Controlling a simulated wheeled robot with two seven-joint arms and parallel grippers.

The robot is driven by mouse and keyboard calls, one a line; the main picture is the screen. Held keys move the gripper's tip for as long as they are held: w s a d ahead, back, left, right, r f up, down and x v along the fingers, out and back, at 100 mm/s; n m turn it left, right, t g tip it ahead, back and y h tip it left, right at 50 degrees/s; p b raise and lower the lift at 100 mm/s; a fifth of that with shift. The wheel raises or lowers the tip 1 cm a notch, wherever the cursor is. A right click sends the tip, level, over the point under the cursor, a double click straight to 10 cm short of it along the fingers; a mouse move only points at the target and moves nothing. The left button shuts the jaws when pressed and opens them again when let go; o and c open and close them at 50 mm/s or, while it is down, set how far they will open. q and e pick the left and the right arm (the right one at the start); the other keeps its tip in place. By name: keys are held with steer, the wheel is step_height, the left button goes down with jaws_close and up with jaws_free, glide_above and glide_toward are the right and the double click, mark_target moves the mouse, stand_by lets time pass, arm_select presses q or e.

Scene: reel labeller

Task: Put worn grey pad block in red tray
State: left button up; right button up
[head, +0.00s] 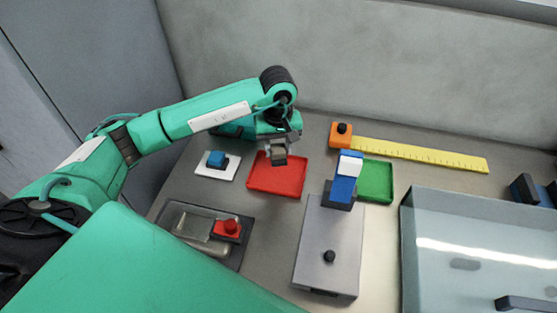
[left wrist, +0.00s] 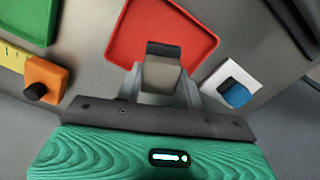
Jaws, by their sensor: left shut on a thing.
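My left gripper (head: 280,152) is shut on the grey pad block (head: 278,155) and holds it over the back part of the red tray (head: 277,182). In the left wrist view, the block (left wrist: 162,76) with its dark end (left wrist: 164,48) sits between the fingers of the gripper (left wrist: 160,82). It overlaps the near edge of the red tray (left wrist: 160,25) there. The tray looks empty where its floor shows. Whether the block touches the tray is hard to tell; it looks raised. My right gripper is not in view.
A blue block (head: 216,159) on a white pad lies left of the red tray. A green tray (head: 377,182) and a grey fixture (head: 325,265) with a blue-and-white block stand to the right. A yellow ruler (head: 420,154) with an orange block (head: 341,136) lies behind. A dark tray (head: 180,212) is in front.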

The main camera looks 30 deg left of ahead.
mark_target(278, 156)
arm_select(q)
step_height(278, 156, down, 2)
steer(key=shift+f, duration=0.75)
step_height(278, 156, down, 3)
steer(key=shift+f+p, duration=0.2)
steer(key=shift+p, duration=0.5)
steer(key=shift+f, duration=0.25)
steer(key=o, duration=0.6)
steer(key=shift+b, duration=0.3)
steer(key=o, duration=0.4)
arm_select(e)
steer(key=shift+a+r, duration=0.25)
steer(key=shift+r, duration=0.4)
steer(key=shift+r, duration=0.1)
